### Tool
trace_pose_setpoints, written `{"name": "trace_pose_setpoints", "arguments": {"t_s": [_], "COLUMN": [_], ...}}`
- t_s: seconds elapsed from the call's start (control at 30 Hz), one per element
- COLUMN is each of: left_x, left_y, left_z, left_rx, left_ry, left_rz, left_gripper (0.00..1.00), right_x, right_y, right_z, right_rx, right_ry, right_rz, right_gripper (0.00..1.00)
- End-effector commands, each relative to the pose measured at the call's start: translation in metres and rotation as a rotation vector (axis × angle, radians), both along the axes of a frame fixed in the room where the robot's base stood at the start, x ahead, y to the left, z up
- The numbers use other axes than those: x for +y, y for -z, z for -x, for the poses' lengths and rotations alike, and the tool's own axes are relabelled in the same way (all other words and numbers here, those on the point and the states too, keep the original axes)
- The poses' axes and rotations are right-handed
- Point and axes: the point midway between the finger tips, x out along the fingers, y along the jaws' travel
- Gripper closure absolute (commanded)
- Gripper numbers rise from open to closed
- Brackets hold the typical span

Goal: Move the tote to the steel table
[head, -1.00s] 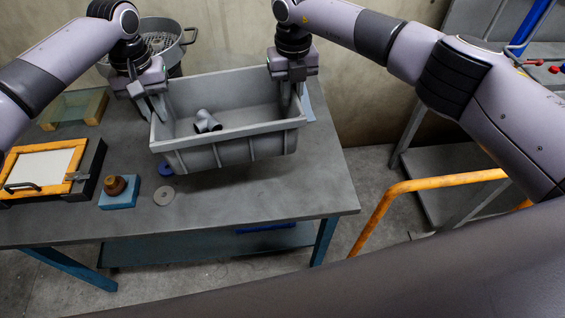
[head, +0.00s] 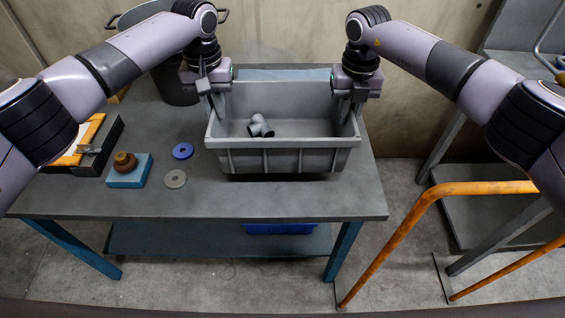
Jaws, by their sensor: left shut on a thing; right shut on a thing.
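The grey tote (head: 282,160) is in the middle of the head view, over the right part of a dark grey table (head: 240,203). A grey pipe fitting (head: 260,126) lies inside it. My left gripper (head: 216,108) is shut on the tote's left end wall. My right gripper (head: 347,108) is shut on its right end wall. The tote looks level, with a dark shadow under it; I cannot tell whether it touches the table. I cannot tell for sure which surface is the steel table; a grey bench (head: 510,180) stands at the right.
A blue block with a brown knob (head: 128,172), a blue ring (head: 182,151) and a grey washer (head: 175,179) lie left of the tote. An orange rail (head: 420,205) stands between table and bench.

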Motion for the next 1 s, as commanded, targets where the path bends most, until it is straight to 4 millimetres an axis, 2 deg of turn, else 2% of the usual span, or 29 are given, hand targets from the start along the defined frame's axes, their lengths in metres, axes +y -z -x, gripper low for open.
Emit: {"name": "trace_pose_setpoints", "arguments": {"t_s": [0.03, 0.47, 1.0], "left_x": [-0.007, -0.007, -0.007], "left_y": [-0.002, -0.001, 0.020], "left_z": [0.000, 0.000, 0.000], "left_rx": [-0.005, -0.004, -0.004], "left_ry": [0.010, 0.011, 0.011], "left_rz": [0.013, 0.013, 0.013], "left_gripper": [1.00, 1.00, 1.00], "right_x": [0.007, 0.007, 0.007], "right_y": [-0.001, 0.000, 0.020], "right_z": [0.001, 0.001, 0.001], "right_rx": [-0.003, -0.003, -0.002], "right_ry": [-0.011, -0.010, -0.011], "right_rz": [-0.012, -0.012, -0.012], "right_gripper": [1.00, 1.00, 1.00]}}
